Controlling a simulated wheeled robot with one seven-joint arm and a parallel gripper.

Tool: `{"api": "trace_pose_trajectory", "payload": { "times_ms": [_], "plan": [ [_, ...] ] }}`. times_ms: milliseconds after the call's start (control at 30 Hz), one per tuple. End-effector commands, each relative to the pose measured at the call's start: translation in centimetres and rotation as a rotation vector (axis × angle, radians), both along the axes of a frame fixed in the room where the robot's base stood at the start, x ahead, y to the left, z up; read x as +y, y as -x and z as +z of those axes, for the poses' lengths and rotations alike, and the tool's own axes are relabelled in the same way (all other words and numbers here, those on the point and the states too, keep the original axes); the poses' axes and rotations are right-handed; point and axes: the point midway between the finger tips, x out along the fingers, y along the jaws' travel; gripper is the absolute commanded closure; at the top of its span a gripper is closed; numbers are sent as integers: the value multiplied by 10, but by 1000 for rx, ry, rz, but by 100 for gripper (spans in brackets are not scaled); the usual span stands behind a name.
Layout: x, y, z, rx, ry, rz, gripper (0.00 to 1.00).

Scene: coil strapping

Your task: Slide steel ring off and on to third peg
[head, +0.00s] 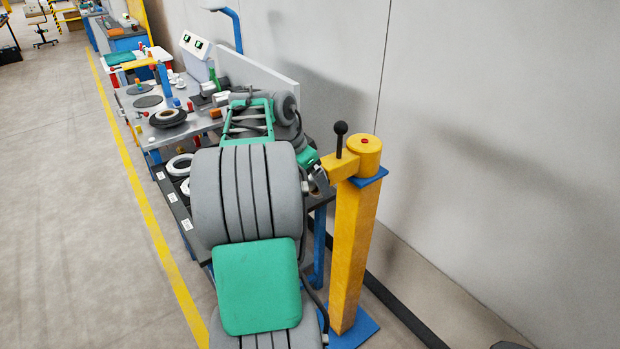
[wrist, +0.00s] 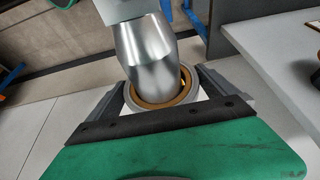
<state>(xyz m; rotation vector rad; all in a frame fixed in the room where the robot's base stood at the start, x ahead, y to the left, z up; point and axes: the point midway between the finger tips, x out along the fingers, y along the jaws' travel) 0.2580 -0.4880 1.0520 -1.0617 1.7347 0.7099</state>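A steel ring (wrist: 192,90) with a grey outer band and a brass-coloured inner face shows in the wrist view. It sits around a shiny silver tapered peg (wrist: 146,52) that passes through it. My gripper (wrist: 159,80) has one dark finger on each side of the ring, and both seem to touch its rim. In the head view my gripper is mostly hidden behind my arm, beside the yellow post (head: 356,250) and its side arm. I cannot tell which thing in view is the third peg.
A workbench (head: 152,132) along the wall carries a stack of dark rings (head: 168,117), small coloured parts and a control box (head: 196,52). A black-knobbed lever (head: 340,138) stands on the post's side arm.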

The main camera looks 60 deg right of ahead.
Motion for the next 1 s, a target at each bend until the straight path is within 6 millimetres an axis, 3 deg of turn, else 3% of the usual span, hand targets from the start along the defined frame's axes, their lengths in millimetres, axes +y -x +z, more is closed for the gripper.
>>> {"api": "trace_pose_trajectory", "payload": {
  "times_ms": [633,667,1000],
  "plan": [
    [0,0,1,0,1,0,72],
    [-1,-1,2,-2,5,1,7],
    [0,0,1,-1,2,1,34]
  ]
}}
